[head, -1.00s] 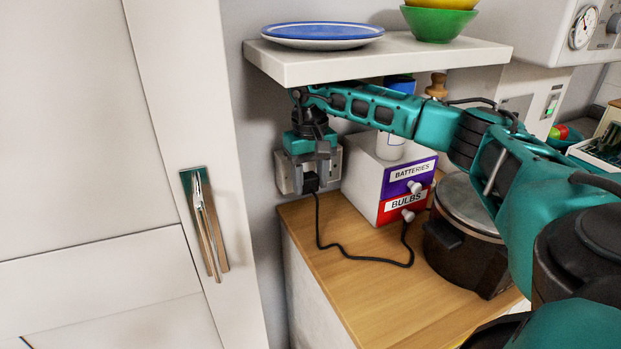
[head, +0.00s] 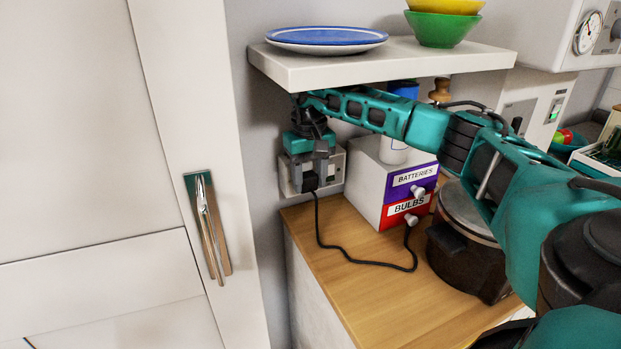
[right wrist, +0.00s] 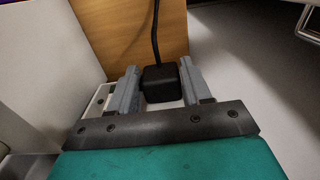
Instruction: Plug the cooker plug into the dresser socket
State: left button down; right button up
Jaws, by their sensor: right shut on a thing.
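My right gripper (head: 311,172) is shut on the black cooker plug (head: 310,183), right in front of the dresser socket (head: 337,168). The plug also shows between the two grey fingers in the right wrist view (right wrist: 160,84). The socket is a pale plate on the wall, just above the wooden dresser top (head: 350,290), and my gripper covers its middle. The plug's pins and the socket holes behind it are hidden, so I cannot tell whether the plug is seated. The black cable (head: 345,255) hangs from the plug and lies across the top. My left gripper is out of view.
A shelf (head: 390,62) with plates and bowls is close above my right arm. A drawer box (head: 375,185) labelled batteries and bulbs stands right of the socket, with a dark cooker (head: 465,255) beside it. A door with a handle (head: 207,225) is at left.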

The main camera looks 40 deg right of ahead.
jog(key=o, duration=1.1)
